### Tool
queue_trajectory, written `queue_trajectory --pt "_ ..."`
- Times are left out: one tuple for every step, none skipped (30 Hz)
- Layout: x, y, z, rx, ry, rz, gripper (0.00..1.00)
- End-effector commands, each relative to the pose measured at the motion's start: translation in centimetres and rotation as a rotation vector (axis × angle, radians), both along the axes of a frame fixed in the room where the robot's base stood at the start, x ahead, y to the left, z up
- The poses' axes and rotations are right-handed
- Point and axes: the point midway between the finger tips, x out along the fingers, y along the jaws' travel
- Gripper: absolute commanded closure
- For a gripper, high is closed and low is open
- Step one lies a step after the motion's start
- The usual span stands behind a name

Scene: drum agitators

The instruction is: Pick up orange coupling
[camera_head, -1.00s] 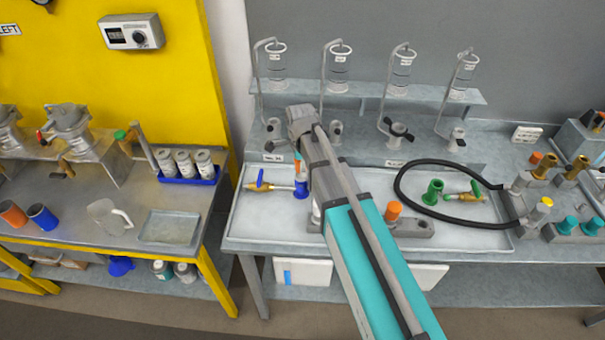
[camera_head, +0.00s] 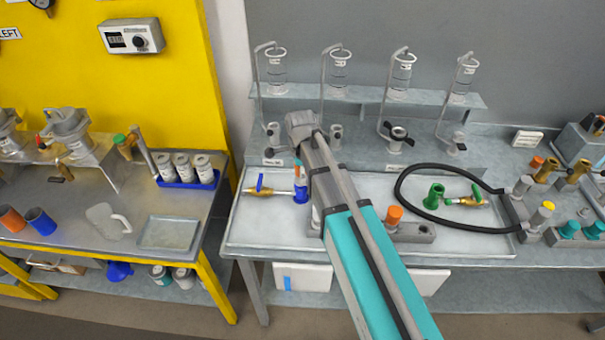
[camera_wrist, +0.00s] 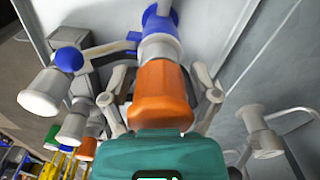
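An orange coupling (camera_wrist: 161,97) is in the middle of the wrist view, between the two fingers of my gripper (camera_wrist: 160,88). The fingers are spread, one on each side of it, and seem slightly apart from it. A pale collar and a blue coupling (camera_wrist: 157,22) are in line beyond it. In the head view the blue coupling (camera_head: 301,192) sits on the tray at the end of a brass valve (camera_head: 266,191) with a blue handle. A small orange patch shows above it beside my arm. My arm hides most of my gripper there.
Another orange coupling (camera_head: 394,214) stands on a grey block right of my arm. A green coupling (camera_head: 434,193) and a black hose (camera_head: 401,187) lie further right. Glass cylinders on stands (camera_head: 338,72) line the back shelf. The tray (camera_head: 260,228) is bare at its front left.

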Motion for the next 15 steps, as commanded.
queue_trajectory --pt "-0.01 0.01 0.00 0.000 0.000 0.000 0.49" --pt "-0.01 0.01 0.00 0.000 0.000 0.000 0.54" --pt "-0.01 0.01 0.00 0.000 0.000 0.000 0.62" --pt "-0.01 0.01 0.00 0.000 0.000 0.000 0.67" --pt "-0.01 0.01 0.00 0.000 0.000 0.000 0.73" --pt "-0.01 0.02 -0.01 0.000 0.000 0.000 0.80" --pt "-0.01 0.02 -0.01 0.000 0.000 0.000 0.86" --pt "-0.01 0.02 -0.01 0.000 0.000 0.000 0.90" --pt "-0.02 0.02 -0.01 0.000 0.000 0.000 0.90" --pt "-0.02 0.02 -0.01 0.000 0.000 0.000 0.90" --pt "-0.03 0.03 0.00 0.000 0.000 0.000 0.90" --pt "-0.03 0.03 0.00 0.000 0.000 0.000 0.90" --pt "-0.04 0.02 0.00 0.000 0.001 0.000 0.91" --pt "-0.04 0.02 -0.01 0.000 0.001 0.000 0.91" --pt "-0.04 0.02 -0.01 0.000 0.001 0.000 0.91"
